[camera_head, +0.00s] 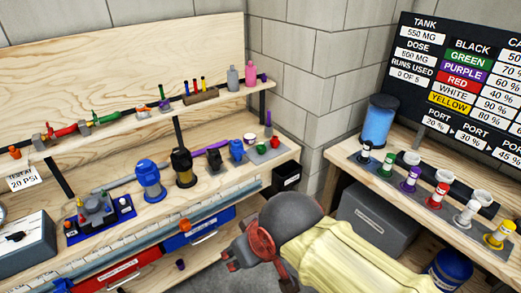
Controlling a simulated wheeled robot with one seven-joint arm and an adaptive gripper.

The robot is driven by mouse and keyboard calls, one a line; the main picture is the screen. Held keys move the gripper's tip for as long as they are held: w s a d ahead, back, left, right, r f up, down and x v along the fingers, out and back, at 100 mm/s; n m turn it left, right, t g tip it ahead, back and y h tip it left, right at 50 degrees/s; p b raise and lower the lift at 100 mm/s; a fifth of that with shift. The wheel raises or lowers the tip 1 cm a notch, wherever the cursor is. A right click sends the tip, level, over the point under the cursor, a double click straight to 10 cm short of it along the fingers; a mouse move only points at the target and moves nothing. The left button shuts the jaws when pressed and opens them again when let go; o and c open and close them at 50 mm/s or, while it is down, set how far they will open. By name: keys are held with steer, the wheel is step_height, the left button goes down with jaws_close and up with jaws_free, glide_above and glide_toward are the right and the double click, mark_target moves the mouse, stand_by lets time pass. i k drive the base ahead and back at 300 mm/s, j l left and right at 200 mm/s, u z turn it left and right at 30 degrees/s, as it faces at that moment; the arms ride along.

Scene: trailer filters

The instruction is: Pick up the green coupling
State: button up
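Several small green parts show, and I cannot tell for sure which is the green coupling. A small green piece (261,148) sits beside a red one on a grey plate at the right end of the left bench. A green-topped fitting (386,163) stands in the row on the right bench. My gripper (236,257) is low in the middle, in front of the left bench and apart from all of these. Its fingers are small and partly hidden, so their opening is unclear.
The left bench (115,212) holds blue and black pumps. An upper shelf (100,138) carries tools and bottles. The right bench (345,172) holds a blue cylinder (379,122) and a row of coloured fittings. A grey box (375,222) and a blue drum (449,272) are below.

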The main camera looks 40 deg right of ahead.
mark_target(262, 148)
steer(key=i+l+z, duration=0.1)
steer(key=l, duration=0.3)
steer(key=i+l+z, duration=0.1)
steer(key=l, duration=0.25)
steer(key=i+l, duration=0.2)
steer(key=l, duration=0.2)
steer(key=i+l+z, duration=0.15)
steer(key=l, duration=0.2)
steer(key=i+l+z, duration=0.1)
steer(key=l, duration=0.25)
steer(key=i+l+z, duration=0.1)
steer(key=l, duration=0.25)
steer(key=i, duration=0.1)
